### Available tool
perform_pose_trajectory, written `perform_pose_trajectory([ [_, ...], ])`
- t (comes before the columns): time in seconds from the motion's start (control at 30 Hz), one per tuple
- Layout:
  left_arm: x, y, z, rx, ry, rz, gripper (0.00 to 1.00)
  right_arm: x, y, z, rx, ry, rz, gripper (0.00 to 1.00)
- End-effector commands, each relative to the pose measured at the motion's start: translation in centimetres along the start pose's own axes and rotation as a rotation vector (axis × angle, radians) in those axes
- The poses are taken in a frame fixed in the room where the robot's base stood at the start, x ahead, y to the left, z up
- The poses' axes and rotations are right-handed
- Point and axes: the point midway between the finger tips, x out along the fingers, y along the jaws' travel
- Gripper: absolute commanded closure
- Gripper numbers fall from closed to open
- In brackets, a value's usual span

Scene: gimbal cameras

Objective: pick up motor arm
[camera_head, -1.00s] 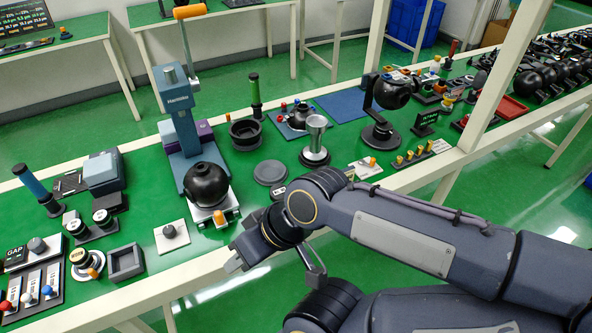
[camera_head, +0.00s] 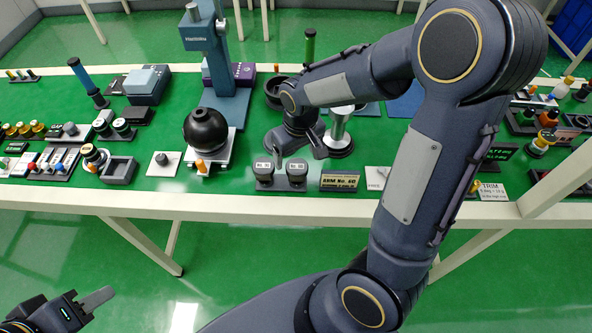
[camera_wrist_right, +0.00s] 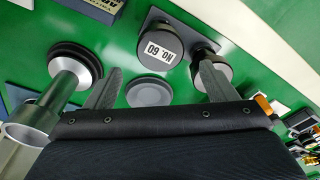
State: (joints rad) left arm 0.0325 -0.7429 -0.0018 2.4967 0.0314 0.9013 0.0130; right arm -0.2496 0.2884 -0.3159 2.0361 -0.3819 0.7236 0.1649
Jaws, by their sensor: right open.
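Two dark round parts with white labels, likely the motor arms, sit side by side on a holder (camera_head: 281,182) near the table's front edge, beside a sign reading "ARM No. 60" (camera_head: 339,182). In the right wrist view one shows a "NO. 60" label (camera_wrist_right: 160,45); the other (camera_wrist_right: 206,66) is partly behind a fingertip. My right gripper (camera_head: 298,150) is open and empty, pointing down just behind the holder. Its fingers (camera_wrist_right: 158,86) straddle a flat grey disc (camera_wrist_right: 149,92) below. My left gripper (camera_head: 95,300) is at the bottom left, away from the table; its opening is unclear.
A silver cup on a black base (camera_head: 338,130) stands close on the right of my right gripper. A black sphere (camera_head: 206,129) on a white stand is to the left, before a blue press (camera_head: 222,70). Green table surface (camera_head: 140,190) is clear in places at the front.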

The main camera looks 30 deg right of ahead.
Motion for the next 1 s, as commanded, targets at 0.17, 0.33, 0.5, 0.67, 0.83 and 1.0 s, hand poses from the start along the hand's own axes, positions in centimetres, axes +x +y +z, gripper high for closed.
perform_pose_trajectory([
  [0.17, 0.1, 0.0, 0.0, 0.000, 0.000, 0.000, 0.64, 2.1, -0.1, 0.2, 0.000, -0.004, 0.000, 0.22],
  [0.33, -0.1, 0.1, -0.1, 0.000, 0.000, 0.000, 0.64, 4.4, -0.3, 1.0, 0.000, -0.007, 0.000, 0.22],
  [0.5, -0.1, 0.1, -0.1, 0.000, 0.000, 0.000, 0.64, 6.6, -0.4, 1.1, 0.001, -0.004, -0.001, 0.22],
  [0.67, -0.1, 0.1, -0.1, 0.000, 0.000, 0.000, 0.64, 7.1, -0.4, 1.0, 0.001, 0.000, -0.002, 0.22],
  [0.83, -0.1, 0.1, -0.1, 0.000, 0.000, 0.000, 0.64, 7.1, -0.4, 1.0, 0.001, 0.000, -0.002, 0.26],
  [1.0, -0.1, 0.1, -0.1, 0.000, 0.000, 0.000, 0.64, 7.0, -0.4, 1.0, 0.001, 0.000, -0.002, 0.48],
])
